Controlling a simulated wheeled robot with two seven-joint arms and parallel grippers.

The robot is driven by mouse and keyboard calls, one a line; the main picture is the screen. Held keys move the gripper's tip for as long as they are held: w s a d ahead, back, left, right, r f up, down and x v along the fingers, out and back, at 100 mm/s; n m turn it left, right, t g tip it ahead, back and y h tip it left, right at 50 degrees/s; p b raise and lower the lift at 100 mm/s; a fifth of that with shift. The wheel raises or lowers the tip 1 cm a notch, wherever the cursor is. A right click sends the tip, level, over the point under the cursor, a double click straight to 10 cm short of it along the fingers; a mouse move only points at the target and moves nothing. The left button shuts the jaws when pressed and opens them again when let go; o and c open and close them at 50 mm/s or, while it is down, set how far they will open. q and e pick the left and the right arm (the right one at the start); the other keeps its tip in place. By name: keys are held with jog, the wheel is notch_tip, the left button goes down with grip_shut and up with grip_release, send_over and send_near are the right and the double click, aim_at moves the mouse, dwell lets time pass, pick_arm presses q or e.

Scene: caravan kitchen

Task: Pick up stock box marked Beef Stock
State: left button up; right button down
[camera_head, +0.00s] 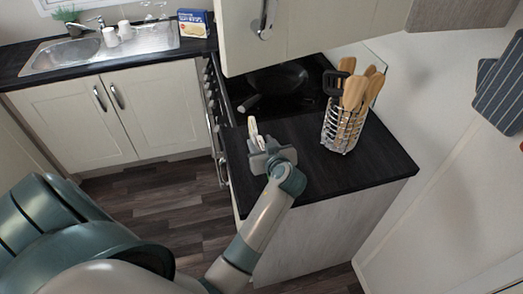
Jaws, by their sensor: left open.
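A small blue, white and yellow box (194,24) stands upright on the dark counter to the right of the sink, in the back left of the head view. Its lettering is too small to read, so I cannot tell whether it is the Beef Stock box. My left gripper (256,133) is open and looks empty, over the left edge of the near dark worktop. It is well apart from the box, which lies farther back and to the left. My right gripper is not in view.
A wire holder (342,130) with wooden utensils stands on the near worktop (385,165). A pan (278,77) sits on the hob under an overhanging cabinet (310,35). White cups (111,37) stand by the sink (65,55). The worktop front is clear.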

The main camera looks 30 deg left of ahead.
aim_at(261, 143)
pick_arm(q)
jog(key=shift+a, duration=0.1)
jog(key=c, duration=0.9)
grip_shut()
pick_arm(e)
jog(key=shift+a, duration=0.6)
pick_arm(q)
jog(key=shift+r, duration=0.15)
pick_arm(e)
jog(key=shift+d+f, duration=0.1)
